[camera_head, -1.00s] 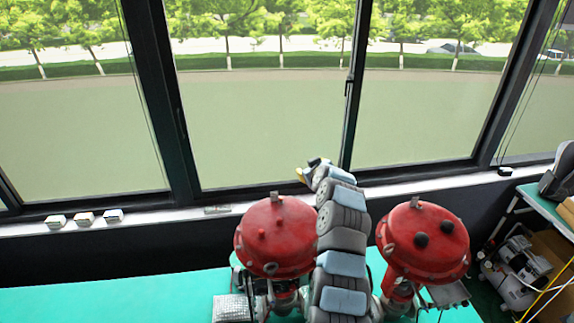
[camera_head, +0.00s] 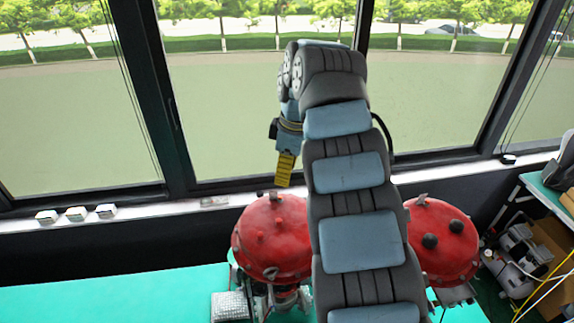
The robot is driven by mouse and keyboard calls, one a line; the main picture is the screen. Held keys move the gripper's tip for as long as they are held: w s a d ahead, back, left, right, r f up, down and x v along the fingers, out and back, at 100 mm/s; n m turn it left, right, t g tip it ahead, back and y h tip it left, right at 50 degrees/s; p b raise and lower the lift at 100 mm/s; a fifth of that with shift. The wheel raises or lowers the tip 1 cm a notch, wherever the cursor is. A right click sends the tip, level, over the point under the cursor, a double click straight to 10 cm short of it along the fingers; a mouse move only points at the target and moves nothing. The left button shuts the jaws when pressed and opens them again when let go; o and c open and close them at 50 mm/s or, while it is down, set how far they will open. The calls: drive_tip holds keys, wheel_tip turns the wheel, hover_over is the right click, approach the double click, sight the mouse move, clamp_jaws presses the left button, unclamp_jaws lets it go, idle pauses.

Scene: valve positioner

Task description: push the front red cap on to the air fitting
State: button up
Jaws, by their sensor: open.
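The left red domed valve actuator (camera_head: 255,245) carries small red caps or knobs on its top; one red knob (camera_head: 278,223) and another (camera_head: 260,237) stand out. They are too small to tell which is the front cap or whether either is pushed onto an air fitting. The air fitting itself cannot be made out. My gripper (camera_head: 285,171), with yellow at its end, points down above the far side of this dome, apparently apart from it. It is open and nothing shows in it. The fingertips are too small to see clearly.
A second red dome (camera_head: 450,240) with two black knobs stands to the right, partly hidden by my arm. Both stand at a green bench (camera_head: 110,290). Small boxes (camera_head: 76,213) sit on the window ledge. The bench's left part is clear.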

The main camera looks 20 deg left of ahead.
drive_tip(key=b, duration=0.7)
approach(279, 220)
drive_tip(key=shift+a+f+p, duration=0.25)
drive_tip(key=shift+f+p, duration=0.15)
drive_tip(key=shift+f, duration=1.25)
drive_tip(key=shift+a+f+p, duration=0.25)
drive_tip(key=shift+f+p, duration=0.15)
drive_tip(key=shift+f, duration=1.3)
drive_tip(key=shift+a+f+p, duration=0.3)
drive_tip(key=shift+f+p, duration=0.1)
drive_tip(key=shift+f, duration=1.25)
clamp_jaws()
